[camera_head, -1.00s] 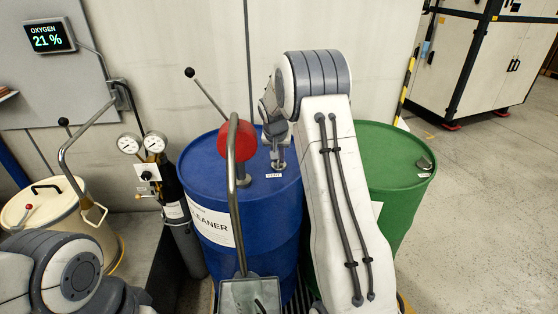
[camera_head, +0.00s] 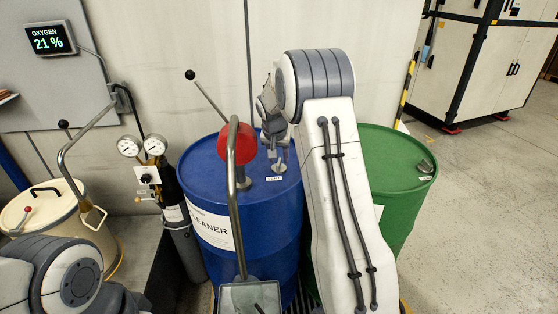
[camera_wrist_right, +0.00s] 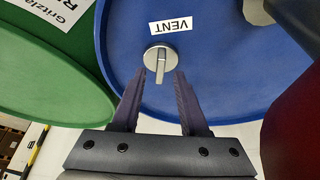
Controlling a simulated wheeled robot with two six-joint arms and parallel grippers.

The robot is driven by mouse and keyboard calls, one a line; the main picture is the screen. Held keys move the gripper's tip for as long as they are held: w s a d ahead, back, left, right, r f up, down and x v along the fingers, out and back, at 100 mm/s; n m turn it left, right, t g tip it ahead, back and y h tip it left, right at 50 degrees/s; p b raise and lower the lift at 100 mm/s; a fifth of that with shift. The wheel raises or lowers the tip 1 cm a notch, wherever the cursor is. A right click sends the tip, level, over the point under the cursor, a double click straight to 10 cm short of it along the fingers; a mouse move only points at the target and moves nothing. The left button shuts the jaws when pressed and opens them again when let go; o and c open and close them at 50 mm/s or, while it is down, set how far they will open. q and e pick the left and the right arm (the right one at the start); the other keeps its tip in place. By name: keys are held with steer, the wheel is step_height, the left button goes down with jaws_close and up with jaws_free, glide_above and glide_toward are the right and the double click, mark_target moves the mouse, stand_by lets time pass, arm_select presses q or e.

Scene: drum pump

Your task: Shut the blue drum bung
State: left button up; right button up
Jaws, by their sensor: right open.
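The blue drum (camera_head: 262,232) stands upright in the middle of the head view. Its bung (camera_wrist_right: 160,60) is a round silver cap with a raised handle, next to a white VENT label (camera_wrist_right: 171,27), in the right wrist view. It shows small in the head view (camera_head: 279,166). My right gripper (camera_wrist_right: 158,78) is open, its two fingertips just short of the cap, with the handle's end lined up between them. I cannot tell whether they touch. My left arm shows at the lower left of the head view, but its gripper is out of view.
A red pump (camera_head: 237,142) with a lever and a bent steel pipe stands on the blue drum, left of the bung. A green drum (camera_head: 395,170) stands at the right. A gas cylinder (camera_head: 181,225) with gauges and a cream drum (camera_head: 50,207) are at the left.

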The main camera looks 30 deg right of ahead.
mark_target(279, 161)
steer(key=v, duration=0.8)
steer(key=shift+r+b, duration=0.35)
steer(key=o, duration=0.6)
steer(key=shift+s+a, duration=0.1)
steer(key=shift+o, duration=0.9)
steer(key=shift+r+n+p, duration=0.15)
steer(key=shift+n+p, duration=0.15)
steer(key=shift+p, duration=0.1)
steer(key=w+d+n+g+y+p, duration=0.3)
steer(key=n+p, duration=0.9)
steer(key=n, duration=0.5)
step_height(279, 161, down, 8)
steer(key=p, duration=0.3)
steer(key=shift+w+f, duration=0.15)
steer(key=shift+f, duration=0.75)
steer(key=c, duration=1.4)
